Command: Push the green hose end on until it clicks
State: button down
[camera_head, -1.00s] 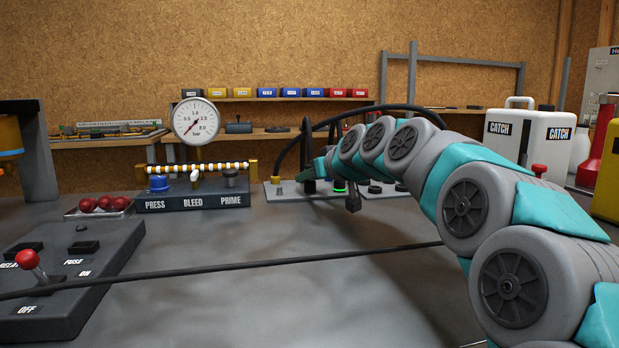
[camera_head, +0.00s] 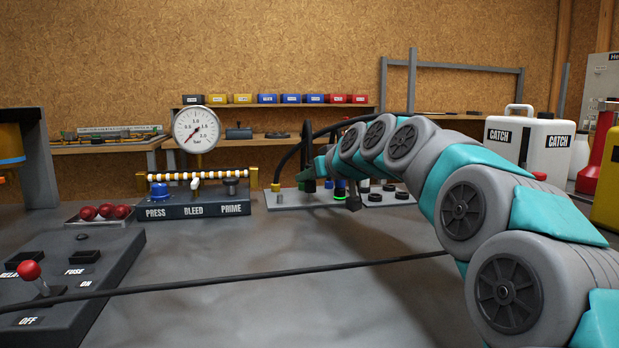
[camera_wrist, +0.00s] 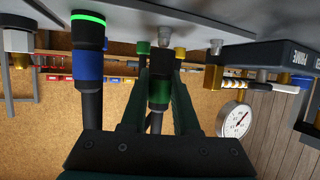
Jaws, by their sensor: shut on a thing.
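The green hose end (camera_wrist: 159,92) is between the two dark green fingers of my gripper (camera_wrist: 161,78), which is shut on it. Its dark front part points up in the wrist view, towards a grey fitting (camera_wrist: 166,38) on the plate's underside as pictured. I cannot tell whether the two touch or how deep it sits. In the head view my gripper (camera_head: 319,166) is small and partly hidden by my arm, above the pale fitting plate (camera_head: 290,202). Beside it a blue hose end (camera_wrist: 88,66) sits on a dark fitting with a lit green ring (camera_wrist: 88,18).
A gauge (camera_head: 196,131) stands behind a block marked PRESS, BLEED and PRIME (camera_head: 195,211). A switch box (camera_head: 75,270) is at front left. A dark cable (camera_head: 220,282) crosses the bench. A white CATCH container (camera_head: 545,145) stands at right.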

jog(key=shift+r+p, duration=0.65)
jog(key=shift+r, duration=1.25)
